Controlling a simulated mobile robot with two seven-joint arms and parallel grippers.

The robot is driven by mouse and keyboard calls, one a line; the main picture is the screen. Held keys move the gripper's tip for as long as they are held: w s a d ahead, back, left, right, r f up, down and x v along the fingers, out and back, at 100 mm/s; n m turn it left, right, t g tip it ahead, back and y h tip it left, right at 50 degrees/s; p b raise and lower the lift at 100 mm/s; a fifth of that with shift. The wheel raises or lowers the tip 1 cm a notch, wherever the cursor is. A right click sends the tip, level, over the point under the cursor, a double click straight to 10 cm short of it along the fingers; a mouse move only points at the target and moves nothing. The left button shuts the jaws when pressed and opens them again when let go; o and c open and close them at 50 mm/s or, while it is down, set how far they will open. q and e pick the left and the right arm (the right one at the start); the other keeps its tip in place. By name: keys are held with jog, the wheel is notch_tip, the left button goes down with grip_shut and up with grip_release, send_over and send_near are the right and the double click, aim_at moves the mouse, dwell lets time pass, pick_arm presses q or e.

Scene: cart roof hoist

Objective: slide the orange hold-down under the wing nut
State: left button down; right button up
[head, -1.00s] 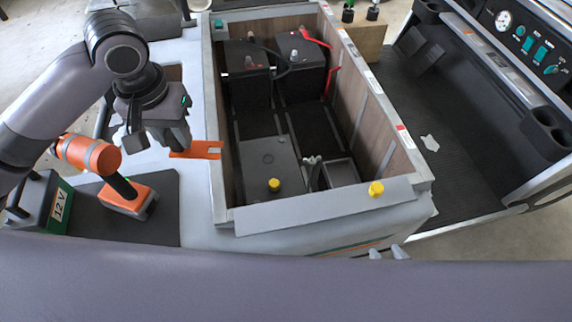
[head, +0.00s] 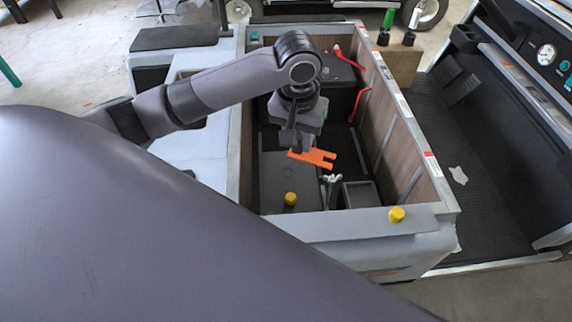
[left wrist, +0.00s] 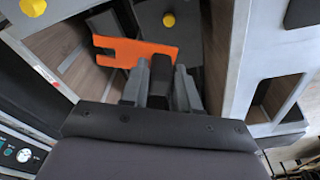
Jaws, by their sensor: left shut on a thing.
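The orange hold-down (head: 318,158) is a flat plate with a forked end that points right. My left gripper (head: 297,148) is shut on the plate's left part and holds it inside the open box. The plate also shows in the left wrist view (left wrist: 130,50), beyond the fingers of my left gripper (left wrist: 158,72). The grey wing nut (head: 331,178) stands just below the fork's open end in the head view, and the two look apart. I cannot make out the wing nut in the left wrist view. My right gripper is not in view.
The box has wooden walls and a grey front rim (head: 350,224). A yellow cap (head: 291,199) sits on the dark battery top, another (head: 397,214) on the rim. A small open grey tray (head: 361,194) lies right of the wing nut. Red cables (head: 360,98) run along the right wall.

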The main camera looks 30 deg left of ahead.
pick_arm(q)
jog(key=w+a+f+n+b, duration=0.1)
jog(key=w+a+f+b, duration=0.1)
jog(key=f, duration=0.6)
jog(key=w+a+f+n+b, duration=0.1)
jog(key=a+f+n+b, duration=0.1)
jog(key=f, duration=0.7)
jog(key=w+a+f+n+b, duration=0.2)
jog(key=f+b, duration=0.3)
jog(key=f, duration=0.4)
jog(key=shift+w+a+f+y, duration=0.1)
jog(key=shift+w+a+y, duration=0.1)
jog(key=shift+a, duration=0.25)
jog(key=shift+w+a+y, duration=0.1)
jog(key=shift+w+a, duration=0.05)
jog(key=shift+a, duration=0.3)
jog(key=shift+a+f, duration=0.2)
jog(key=shift+f, duration=0.25)
